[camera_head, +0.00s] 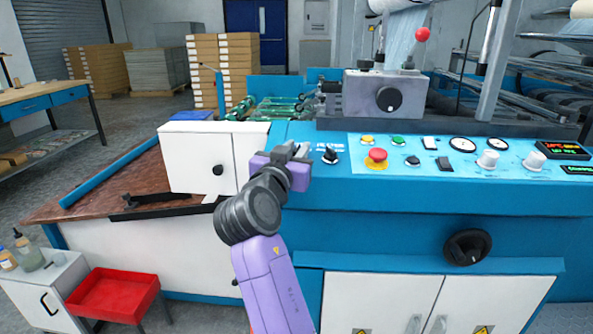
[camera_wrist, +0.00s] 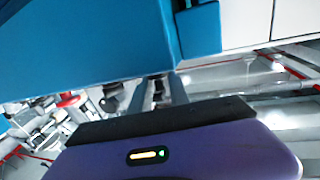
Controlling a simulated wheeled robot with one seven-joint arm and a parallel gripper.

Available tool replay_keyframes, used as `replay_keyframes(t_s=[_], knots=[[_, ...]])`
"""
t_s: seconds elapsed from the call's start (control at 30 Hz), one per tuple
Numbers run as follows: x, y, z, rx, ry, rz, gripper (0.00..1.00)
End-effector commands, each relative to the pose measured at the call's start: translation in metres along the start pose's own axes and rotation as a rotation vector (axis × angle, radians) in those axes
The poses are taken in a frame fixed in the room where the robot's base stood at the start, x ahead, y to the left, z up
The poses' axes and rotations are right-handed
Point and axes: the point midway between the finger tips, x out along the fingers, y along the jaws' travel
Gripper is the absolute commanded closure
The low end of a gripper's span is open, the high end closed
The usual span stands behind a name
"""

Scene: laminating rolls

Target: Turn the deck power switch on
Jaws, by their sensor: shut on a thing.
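A black rotary switch (camera_head: 330,156) sits on the blue deck of the machine, under small white lettering too small to read. I take it for the deck power switch. My gripper (camera_head: 299,151) is at the deck, just left of this switch in the head view, with a gap showing between them. In the wrist view my gripper (camera_wrist: 160,90) has its fingers close together in front of a blue face. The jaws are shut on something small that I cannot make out. Which way the switch is set is too small to tell.
The control panel (camera_head: 468,158) lies to the right, with a red emergency button (camera_head: 376,155), several knobs and gauges. A white cabinet box (camera_head: 190,160) stands left of my gripper. A grey unit with a black dial (camera_head: 388,98) rises behind.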

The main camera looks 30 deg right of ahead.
Motion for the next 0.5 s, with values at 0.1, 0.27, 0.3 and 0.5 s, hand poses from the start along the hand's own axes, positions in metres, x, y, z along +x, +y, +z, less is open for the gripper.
replay_keyframes(t_s=[0.1, 0.27, 0.3, 0.5], knots=[[0.0000, -0.0009, 0.0071, 0.013, -0.002, 0.071, 1.00], [0.0001, -0.0011, 0.0052, 0.029, -0.002, 0.162, 1.00], [0.0001, -0.0010, 0.0051, 0.034, -0.003, 0.183, 1.00], [0.0004, -0.0006, 0.0036, 0.048, -0.003, 0.268, 1.00]])
